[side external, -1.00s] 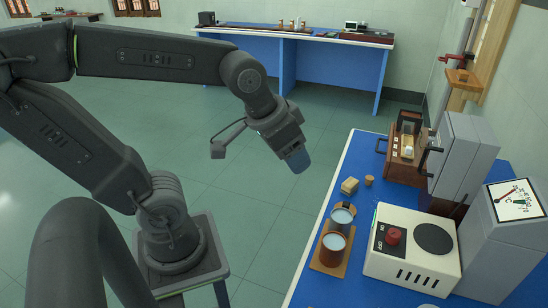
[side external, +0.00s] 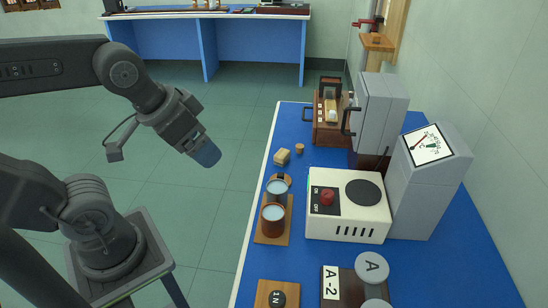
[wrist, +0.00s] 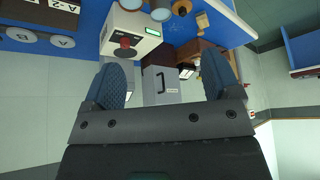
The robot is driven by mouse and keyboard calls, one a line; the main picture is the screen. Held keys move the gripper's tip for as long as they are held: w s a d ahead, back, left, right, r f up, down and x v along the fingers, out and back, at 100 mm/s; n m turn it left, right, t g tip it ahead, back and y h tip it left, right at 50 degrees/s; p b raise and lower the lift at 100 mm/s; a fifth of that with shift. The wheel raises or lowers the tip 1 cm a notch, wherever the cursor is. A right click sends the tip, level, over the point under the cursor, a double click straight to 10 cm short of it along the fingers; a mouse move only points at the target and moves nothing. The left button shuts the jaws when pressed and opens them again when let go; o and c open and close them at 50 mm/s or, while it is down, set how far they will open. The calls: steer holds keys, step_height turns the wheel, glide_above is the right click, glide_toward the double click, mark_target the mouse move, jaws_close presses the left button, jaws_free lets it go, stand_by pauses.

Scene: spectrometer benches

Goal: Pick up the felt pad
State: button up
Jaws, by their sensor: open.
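A small tan block (side external: 282,157), which may be the felt pad, lies on the blue bench near its left edge; I cannot tell its material. My gripper (side external: 207,152) hangs in the air to the left of the bench, pointing down and to the right, clear of the block. In the wrist view my gripper (wrist: 163,78) is open, its two blue ridged fingers wide apart with nothing held between them.
Beside the block are a small cork (side external: 299,148) and two cups on a wooden tray (side external: 270,238). A white hotplate (side external: 346,220), a grey cabinet (side external: 378,112), a gauge box (side external: 437,180) and a wooden instrument (side external: 330,130) crowd the right. A second blue bench (side external: 255,48) stands behind.

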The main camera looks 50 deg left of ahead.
steer(key=w+a+r+m+g, duration=0.1)
steer(key=w+r+m+g, duration=0.15)
steer(key=w, duration=0.55)
steer(key=m+g+y, duration=0.4)
steer(key=m+g, duration=0.1)
steer(key=m, duration=0.6)
glide_above(282, 153)
steer(key=w+d, duration=0.3)
steer(key=d, duration=0.2)
step_height(282, 153, down, 14)
steer(key=x, duration=0.8)
steer(key=shift+s+a+f, duration=0.1)
steer(key=shift+a+f, duration=0.1)
steer(key=x, duration=0.4)
steer(key=shift+s, duration=0.4)
steer(key=shift+a+f, duration=0.25)
steer(key=shift+f, duration=0.3)
steer(key=shift+c, duration=0.4)
